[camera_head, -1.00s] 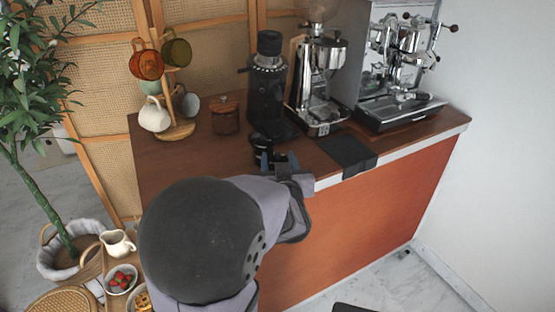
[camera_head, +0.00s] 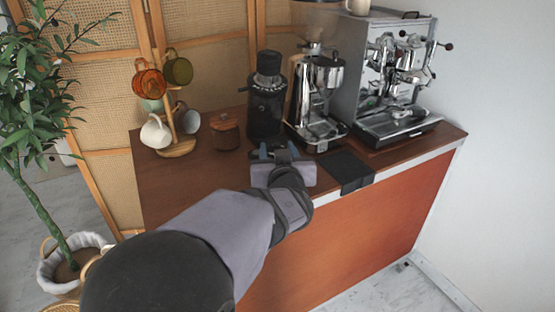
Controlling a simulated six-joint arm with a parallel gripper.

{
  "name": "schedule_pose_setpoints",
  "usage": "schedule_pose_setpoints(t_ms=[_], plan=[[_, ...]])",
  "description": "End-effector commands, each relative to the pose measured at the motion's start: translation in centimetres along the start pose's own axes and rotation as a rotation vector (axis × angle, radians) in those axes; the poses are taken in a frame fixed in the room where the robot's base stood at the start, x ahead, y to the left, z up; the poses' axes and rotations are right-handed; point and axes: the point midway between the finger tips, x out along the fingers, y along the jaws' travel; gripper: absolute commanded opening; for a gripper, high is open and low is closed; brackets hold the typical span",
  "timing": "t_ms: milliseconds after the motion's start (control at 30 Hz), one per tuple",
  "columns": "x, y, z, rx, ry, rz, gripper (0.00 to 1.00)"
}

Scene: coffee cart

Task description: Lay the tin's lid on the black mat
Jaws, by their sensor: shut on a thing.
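My gripper (camera_head: 279,152) is over the counter in front of the black grinder, its blue fingertips apart around a small dark thing, which appears to be the tin's lid. The gripper and wrist hide most of it, and I cannot tell whether it touches the tin below. The tin itself is hidden behind my gripper. The black mat (camera_head: 347,168) lies to the right of my gripper, flat on the counter with its front end hanging over the edge. Nothing lies on the mat.
Behind stand a black grinder (camera_head: 266,100), a chrome grinder (camera_head: 318,105) and an espresso machine (camera_head: 390,85). A brown wooden jar (camera_head: 225,133) and a mug tree (camera_head: 178,145) stand to the left. The counter's front left (camera_head: 180,190) is clear.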

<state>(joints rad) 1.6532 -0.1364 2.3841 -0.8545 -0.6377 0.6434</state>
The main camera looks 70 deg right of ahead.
Motion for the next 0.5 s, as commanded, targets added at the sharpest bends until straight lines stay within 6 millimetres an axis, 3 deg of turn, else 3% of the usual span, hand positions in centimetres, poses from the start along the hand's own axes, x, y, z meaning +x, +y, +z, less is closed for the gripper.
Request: schedule_pose_setpoints(t_ms=[300,500], plan=[[-0.1,0.3,-1.3,0.001,0.001,0.007,0.19],[1.8,2.8,-1.8,0.013,0.015,0.063,0.19]])
